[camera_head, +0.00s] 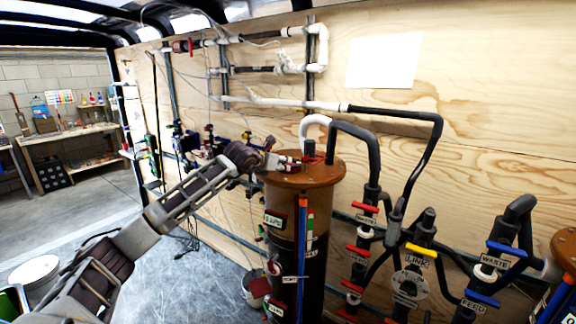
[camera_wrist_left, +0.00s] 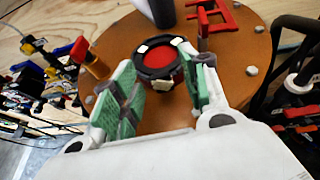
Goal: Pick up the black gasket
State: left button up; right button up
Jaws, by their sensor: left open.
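A black gasket ring (camera_wrist_left: 149,72) with a red centre and pale marks on its rim is at the brown round lid of the tank in the left wrist view. My left gripper (camera_wrist_left: 164,75) is open, with its green-padded fingers on either side of the gasket; I cannot tell whether they touch it. In the head view, my left gripper (camera_head: 278,161) reaches over the left edge of the brown tank lid (camera_head: 315,174). The gasket is too small or hidden to make out there. My right gripper is not in view.
A red bracket-shaped part (camera_wrist_left: 212,18) and a grey pipe (camera_wrist_left: 158,10) stand on the lid beyond the gasket. Bolts ring the lid's edge. Black pipes with red, yellow and blue valve handles (camera_head: 420,250) crowd the right. A plywood wall (camera_head: 480,90) stands behind.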

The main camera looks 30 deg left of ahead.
pick_arm(q)
jog(key=shift+c, duration=0.7)
jog(key=c, duration=0.8)
jog(key=shift+r+b, duration=0.45)
jog(key=shift+r, duration=1.25)
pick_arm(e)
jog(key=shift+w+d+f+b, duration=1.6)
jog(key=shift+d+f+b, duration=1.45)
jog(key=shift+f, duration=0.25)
pick_arm(q)
jog(key=s+b, duration=0.9)
jog(key=s, duration=0.9)
jog(key=shift+b, duration=0.35)
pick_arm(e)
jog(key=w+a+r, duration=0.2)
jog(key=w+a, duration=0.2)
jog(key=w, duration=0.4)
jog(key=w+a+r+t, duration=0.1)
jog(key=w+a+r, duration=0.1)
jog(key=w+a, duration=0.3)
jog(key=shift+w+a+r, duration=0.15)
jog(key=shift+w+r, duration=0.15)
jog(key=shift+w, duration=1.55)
pick_arm(q)
jog(key=shift+d, duration=0.1)
